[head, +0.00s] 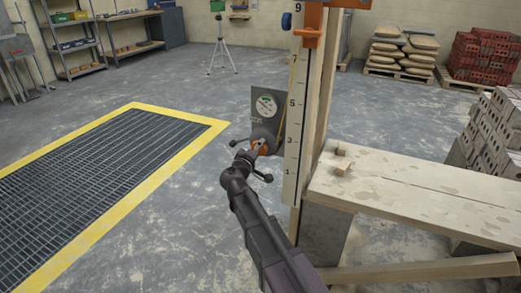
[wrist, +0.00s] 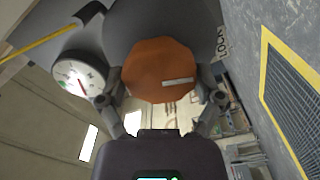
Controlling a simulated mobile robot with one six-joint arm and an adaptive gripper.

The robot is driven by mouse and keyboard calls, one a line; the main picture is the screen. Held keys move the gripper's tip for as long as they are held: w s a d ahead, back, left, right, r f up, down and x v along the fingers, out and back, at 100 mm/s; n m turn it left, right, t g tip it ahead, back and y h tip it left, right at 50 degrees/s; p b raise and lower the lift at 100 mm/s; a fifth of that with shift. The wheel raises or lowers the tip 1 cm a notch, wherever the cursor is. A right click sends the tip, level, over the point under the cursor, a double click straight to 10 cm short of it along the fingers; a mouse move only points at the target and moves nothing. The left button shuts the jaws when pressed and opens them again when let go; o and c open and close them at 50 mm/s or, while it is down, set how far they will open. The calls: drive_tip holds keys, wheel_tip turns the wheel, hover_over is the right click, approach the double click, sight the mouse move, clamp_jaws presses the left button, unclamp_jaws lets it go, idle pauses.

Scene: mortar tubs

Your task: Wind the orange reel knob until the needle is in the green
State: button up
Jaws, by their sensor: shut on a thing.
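The orange reel knob (wrist: 158,65) has a white bar mark on its face and sits on a grey reel body. My gripper (wrist: 163,88) is shut on it, with one finger at each side of the knob. In the head view my gripper (head: 255,157) reaches the reel and hides most of the orange knob (head: 263,148). The round white gauge (wrist: 80,79) has a thin reddish needle, some green marking and dark marks. The gauge also shows on the grey panel in the head view (head: 266,105).
A numbered upright board (head: 296,110) stands right of the reel, with a wooden bench (head: 420,195) bearing small wood blocks beside it. A yellow-edged floor grate (head: 100,165) lies to the left. Bricks (head: 492,130) stand at the right. Open floor lies behind.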

drive_tip(key=shift+s+d+f+m, duration=0.1)
drive_tip(key=shift+s+d+m, duration=0.1)
drive_tip(key=shift+m, duration=0.4)
drive_tip(key=o, duration=0.9)
drive_tip(key=shift+w, duration=0.1)
drive_tip(key=shift+a, duration=0.1)
drive_tip(key=v, duration=1.2)
